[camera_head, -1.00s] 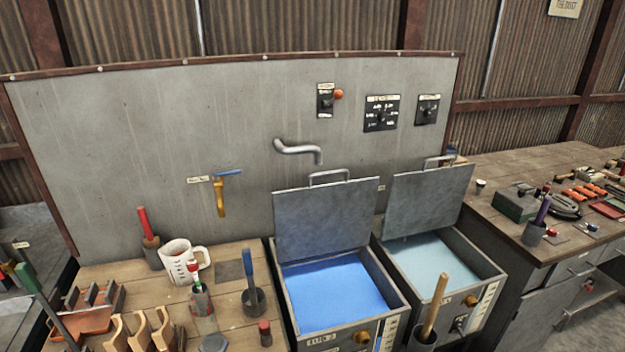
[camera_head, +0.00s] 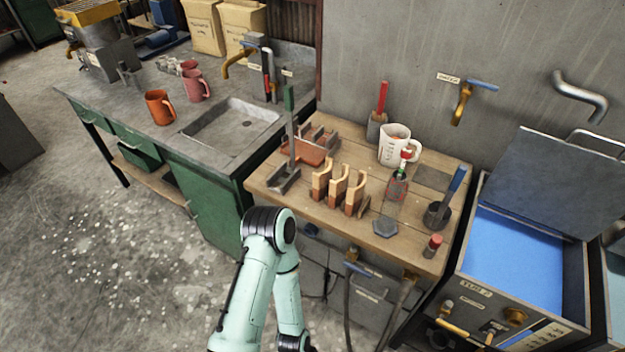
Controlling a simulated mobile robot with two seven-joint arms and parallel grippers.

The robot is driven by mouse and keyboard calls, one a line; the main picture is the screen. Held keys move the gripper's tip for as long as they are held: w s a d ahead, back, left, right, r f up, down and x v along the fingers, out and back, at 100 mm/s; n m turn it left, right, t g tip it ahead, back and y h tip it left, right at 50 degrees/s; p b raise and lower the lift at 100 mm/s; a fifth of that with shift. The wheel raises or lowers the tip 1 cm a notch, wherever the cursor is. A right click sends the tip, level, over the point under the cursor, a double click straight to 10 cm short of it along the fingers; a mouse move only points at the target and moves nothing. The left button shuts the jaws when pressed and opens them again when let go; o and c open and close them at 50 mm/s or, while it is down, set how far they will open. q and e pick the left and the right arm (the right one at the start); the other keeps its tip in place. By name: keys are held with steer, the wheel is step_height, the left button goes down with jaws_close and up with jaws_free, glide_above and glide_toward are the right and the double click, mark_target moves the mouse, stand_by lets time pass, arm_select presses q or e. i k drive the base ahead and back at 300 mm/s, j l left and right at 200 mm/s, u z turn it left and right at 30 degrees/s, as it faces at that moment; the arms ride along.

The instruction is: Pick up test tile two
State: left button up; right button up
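I cannot pick out test tile two for certain; no label naming it can be read. A dark flat square plate (camera_head: 433,179) lies on the wooden bench (camera_head: 285,193), right of the white measuring jug (camera_head: 395,146). A small grey hexagonal piece (camera_head: 385,227) lies near the bench's front edge. A reddish-brown tray (camera_head: 312,149) with dark upright pieces stands at the bench's back left. A mint-green arm of mine shows at the bottom, in front of the bench, but neither gripper is in the picture.
Wooden curved stands (camera_head: 339,186), a small red-topped bottle (camera_head: 397,185), a cup with a blue-handled tool (camera_head: 436,215) and a red-capped jar (camera_head: 432,246) crowd the bench. A blue-filled tank (camera_head: 515,262) with a raised lid stands right; a sink counter (camera_head: 150,137) with mugs stands left.

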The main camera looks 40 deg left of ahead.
mark_target(338, 189)
steer(key=u, duration=1)
steer(key=z, duration=2.2)
steer(key=u, duration=2.2)
steer(key=i+j, duration=0.1)
steer(key=j, duration=0.25)
steer(key=i+j, duration=0.15)
steer(key=j, duration=0.15)
